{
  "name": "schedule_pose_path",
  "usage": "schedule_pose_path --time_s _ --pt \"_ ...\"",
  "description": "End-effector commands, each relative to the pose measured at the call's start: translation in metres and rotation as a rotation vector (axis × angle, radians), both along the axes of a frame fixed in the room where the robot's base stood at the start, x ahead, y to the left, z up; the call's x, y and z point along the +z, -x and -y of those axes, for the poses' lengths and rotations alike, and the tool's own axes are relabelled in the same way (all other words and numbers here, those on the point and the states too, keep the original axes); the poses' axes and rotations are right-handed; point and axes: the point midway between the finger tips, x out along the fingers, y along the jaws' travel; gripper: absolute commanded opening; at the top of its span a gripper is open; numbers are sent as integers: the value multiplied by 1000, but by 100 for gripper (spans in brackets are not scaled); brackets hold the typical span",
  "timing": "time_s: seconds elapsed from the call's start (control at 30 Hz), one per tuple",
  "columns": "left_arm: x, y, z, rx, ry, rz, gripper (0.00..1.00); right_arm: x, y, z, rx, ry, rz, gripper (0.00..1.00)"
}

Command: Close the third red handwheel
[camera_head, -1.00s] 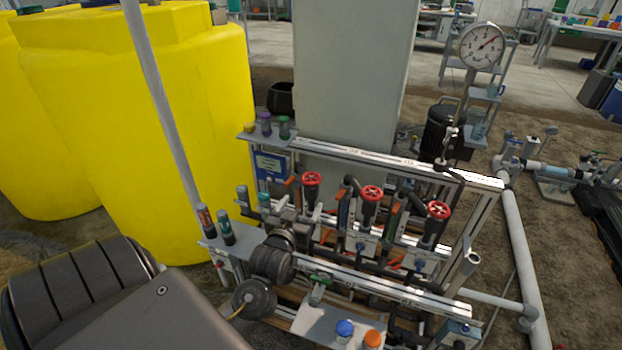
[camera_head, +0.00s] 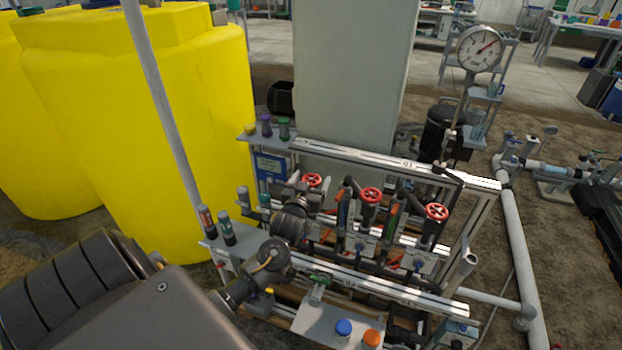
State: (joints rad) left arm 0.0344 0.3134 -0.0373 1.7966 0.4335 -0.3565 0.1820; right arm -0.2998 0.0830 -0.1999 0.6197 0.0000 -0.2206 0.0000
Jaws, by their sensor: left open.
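Three red handwheels stand in a row on the skid's valve manifold. The left one (camera_head: 313,180) is at the far left of the row, the middle one (camera_head: 370,195) is at the centre, and the third one (camera_head: 436,212) is at the right end. My left gripper (camera_head: 303,188) is open, close beside the left handwheel and partly in front of its valve body. Whether it touches that wheel I cannot tell. My right gripper is not in view.
Aluminium rails (camera_head: 395,162) frame the manifold. Pipes and orange-handled levers crowd between the handwheels. A pressure gauge (camera_head: 479,49) rises behind on the right. Yellow tanks (camera_head: 140,110) stand at the left, and a grey cabinet (camera_head: 345,80) stands behind. Blue (camera_head: 343,327) and orange caps sit in front.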

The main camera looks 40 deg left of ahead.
Motion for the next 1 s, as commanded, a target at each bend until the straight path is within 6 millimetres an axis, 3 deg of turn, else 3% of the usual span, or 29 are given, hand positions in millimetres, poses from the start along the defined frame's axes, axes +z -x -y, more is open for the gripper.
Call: schedule_pose_path --time_s 0.33,0.67,1.0 --pt "0 -3 -1 -1 1 0 75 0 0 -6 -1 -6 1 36" --pt "0 -3 -1 0 1 0 32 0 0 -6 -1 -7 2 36" --pt "0 -2 -2 -54 -2 -2 32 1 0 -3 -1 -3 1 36"
